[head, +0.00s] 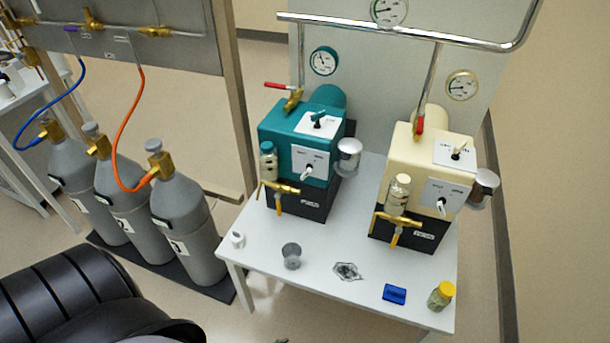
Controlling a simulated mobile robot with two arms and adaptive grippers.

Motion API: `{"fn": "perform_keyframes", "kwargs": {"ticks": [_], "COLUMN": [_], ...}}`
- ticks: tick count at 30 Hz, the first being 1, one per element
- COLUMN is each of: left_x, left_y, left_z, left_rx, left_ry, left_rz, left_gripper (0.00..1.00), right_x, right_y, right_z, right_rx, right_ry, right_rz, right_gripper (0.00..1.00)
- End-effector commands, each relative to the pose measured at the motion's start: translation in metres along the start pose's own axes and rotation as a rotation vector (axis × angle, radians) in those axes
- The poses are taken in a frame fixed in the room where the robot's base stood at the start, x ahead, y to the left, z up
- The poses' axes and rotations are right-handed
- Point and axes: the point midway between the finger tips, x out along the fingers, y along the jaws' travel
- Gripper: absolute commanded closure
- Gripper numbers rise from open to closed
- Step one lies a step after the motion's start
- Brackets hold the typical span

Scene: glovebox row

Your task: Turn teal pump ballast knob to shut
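The teal pump (276,128) stands at the back left of the white table.
A cream pump (405,150) with similar knobs stands to the right. A grey cup (291,256), a blue block (394,294) and a yellow-capped jar (440,296) are near the table's front. Grey gas cylinders (187,225) stand at left. A chrome pipe (370,28) runs above.

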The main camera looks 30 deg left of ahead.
Motion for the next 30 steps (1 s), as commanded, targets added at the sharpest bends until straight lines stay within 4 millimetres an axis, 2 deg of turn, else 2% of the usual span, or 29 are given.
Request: {"fn": "perform_keyframes", "kwargs": {"ticks": [1,2,3,5,6,9,10,12,15,18,23,30], "left_x": [-0.010,-0.018,-0.031,-0.056,-0.076,-0.128,-0.143,-0.173,-0.202,-0.212,-0.204,-0.175], "left_y": [-0.020,-0.032,-0.050,-0.078,-0.097,-0.135,-0.145,-0.162,-0.175,-0.182,-0.190,-0.210], "left_z": [-0.050,-0.077,-0.114,-0.163,-0.193,-0.250,-0.264,-0.288,-0.307,-0.316,-0.330,-0.366], "left_rx": [0.008,0.016,0.031,0.054,0.071,0.112,0.123,0.147,0.169,0.178,0.179,0.178], "left_ry": [0.115,0.180,0.267,0.388,0.461,0.612,0.649,0.716,0.772,0.795,0.799,0.798], "left_rz": [-0.048,-0.079,-0.126,-0.203,-0.257,-0.384,-0.419,-0.486,-0.547,-0.573,-0.576,-0.574], "left_gripper": [0.70,0.70,0.70,0.70,0.70,0.70,0.70,0.70,0.70,0.70,0.70,0.70], "right_x": [-0.003,-0.003,-0.004,-0.005,-0.006,-0.008,-0.008,-0.009,-0.009,-0.009,-0.012,-0.016], "right_y": [0.000,0.000,0.000,0.000,0.000,0.000,0.000,0.000,0.000,0.000,0.000,0.001], "right_z": [0.000,0.000,0.000,-0.001,-0.001,-0.001,-0.001,-0.001,-0.001,-0.001,-0.001,-0.001], "right_rx": [0.000,0.000,0.000,0.000,0.000,0.000,0.000,0.000,0.000,0.000,0.000,0.000], "right_ry": [0.000,0.000,0.000,0.000,0.000,0.000,0.000,0.000,0.000,0.000,0.000,0.000], "right_rz": [0.000,0.000,0.000,0.000,0.000,0.000,0.000,0.000,0.000,0.000,0.000,0.000], "right_gripper": [0.70,0.70,0.70,0.70,0.70,0.70,0.70,0.70,0.70,0.70,0.70,0.70]}}
